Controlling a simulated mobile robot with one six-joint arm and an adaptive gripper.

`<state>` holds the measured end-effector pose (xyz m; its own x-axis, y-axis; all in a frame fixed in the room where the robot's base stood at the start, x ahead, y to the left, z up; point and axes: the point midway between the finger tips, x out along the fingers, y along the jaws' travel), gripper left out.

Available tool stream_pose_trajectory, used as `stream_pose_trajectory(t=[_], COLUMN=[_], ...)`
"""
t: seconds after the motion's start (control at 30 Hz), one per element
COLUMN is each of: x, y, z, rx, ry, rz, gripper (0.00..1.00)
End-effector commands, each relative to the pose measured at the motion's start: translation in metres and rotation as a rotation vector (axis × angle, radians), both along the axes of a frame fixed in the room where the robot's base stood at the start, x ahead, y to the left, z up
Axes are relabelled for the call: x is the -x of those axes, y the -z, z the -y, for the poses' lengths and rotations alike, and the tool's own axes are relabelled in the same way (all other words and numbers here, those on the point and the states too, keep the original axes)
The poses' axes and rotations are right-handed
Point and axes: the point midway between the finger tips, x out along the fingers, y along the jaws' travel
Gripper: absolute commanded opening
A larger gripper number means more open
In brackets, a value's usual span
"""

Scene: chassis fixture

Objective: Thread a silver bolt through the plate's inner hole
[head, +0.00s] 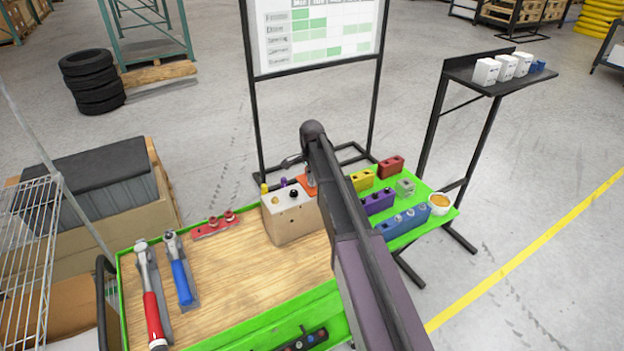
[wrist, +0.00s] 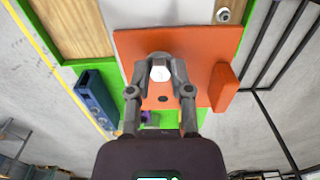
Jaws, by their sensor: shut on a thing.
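My gripper (wrist: 160,78) is shut on a silver bolt (wrist: 160,73), whose pale round head shows between the fingertips in the wrist view. The orange plate (wrist: 205,55) lies behind the fingers, and the bolt is over it. A dark hole (wrist: 163,98) shows in the plate just below the bolt. The bolt's shank is hidden, so I cannot tell whether it is in a hole or above the plate. In the head view my arm covers most of the plate (head: 308,185) and the gripper's fingertips.
A wooden block (head: 290,216) with yellow, purple and black pegs stands left of my arm. Blue (head: 405,222), purple (head: 378,202), yellow (head: 361,180) and red (head: 391,166) holders and a bowl (head: 440,204) stand to its right. Two ratchet tools lie on the left worktop (head: 240,275).

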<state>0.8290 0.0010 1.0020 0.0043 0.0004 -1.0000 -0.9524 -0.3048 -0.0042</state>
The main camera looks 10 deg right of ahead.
Motion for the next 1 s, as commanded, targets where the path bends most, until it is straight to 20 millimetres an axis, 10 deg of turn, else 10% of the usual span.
stream_pose_trajectory(t=[1.0], x=[0.0049], y=[0.0023], z=[-0.0014], rx=[-0.003], ry=[-0.701], rz=[-0.007], gripper=[0.00])
